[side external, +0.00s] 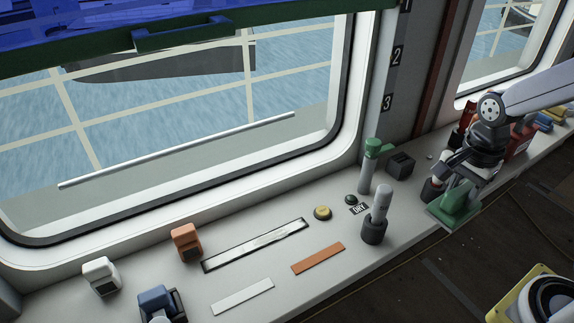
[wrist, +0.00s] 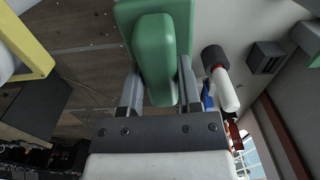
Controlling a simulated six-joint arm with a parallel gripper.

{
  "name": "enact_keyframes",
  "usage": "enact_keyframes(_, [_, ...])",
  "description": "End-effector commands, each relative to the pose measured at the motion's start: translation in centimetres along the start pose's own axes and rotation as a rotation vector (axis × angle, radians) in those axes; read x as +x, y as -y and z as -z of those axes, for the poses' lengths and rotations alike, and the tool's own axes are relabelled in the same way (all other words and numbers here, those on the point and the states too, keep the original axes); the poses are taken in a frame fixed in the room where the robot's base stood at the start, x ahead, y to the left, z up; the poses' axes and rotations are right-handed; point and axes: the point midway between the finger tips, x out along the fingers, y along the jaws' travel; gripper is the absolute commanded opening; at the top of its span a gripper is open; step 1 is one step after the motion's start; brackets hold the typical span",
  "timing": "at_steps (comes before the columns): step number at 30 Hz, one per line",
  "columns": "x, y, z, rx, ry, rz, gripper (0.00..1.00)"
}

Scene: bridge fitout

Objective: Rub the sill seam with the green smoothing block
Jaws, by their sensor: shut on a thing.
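The green smoothing block (side external: 455,206) is at the right part of the sill, by its front edge. It has a flat base and a raised handle, and the handle (wrist: 155,58) fills the space between my fingers in the wrist view. My gripper (side external: 461,178) is shut on this handle from above. I cannot tell whether the base touches the sill. The sill seam (side external: 255,245) appears as a long dark-edged strip with a pale, uneven streak, left of the block and well apart from it. The seam is not visible in the wrist view.
Between block and seam stand a grey cylinder in a dark cup (side external: 375,228), a green-topped bottle (side external: 368,178), a black box (side external: 400,166) and a yellow disc (side external: 323,213). An orange block (side external: 186,243) sits behind the seam; an orange strip (side external: 318,258) and pale strip (side external: 243,296) lie in front.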

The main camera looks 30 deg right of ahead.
Motion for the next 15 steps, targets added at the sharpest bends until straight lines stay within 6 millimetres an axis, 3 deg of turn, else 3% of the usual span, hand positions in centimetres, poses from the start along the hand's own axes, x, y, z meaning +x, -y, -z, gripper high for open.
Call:
enact_keyframes(8, [-0.01, 0.03, 0.0, 0.0, 0.0, 0.0, 0.0])
enact_keyframes(9, [0.0, 0.04, 0.0, 0.0, 0.0, 0.0, 0.37])
enact_keyframes(12, [0.0, 0.04, 0.01, 0.0, 0.0, 0.0, 0.05])
enact_keyframes(13, [0.0, 0.04, 0.01, 0.0, 0.0, 0.0, 0.0])
enact_keyframes(15, [-0.02, 0.04, 0.0, 0.0, 0.0, 0.001, 0.0])
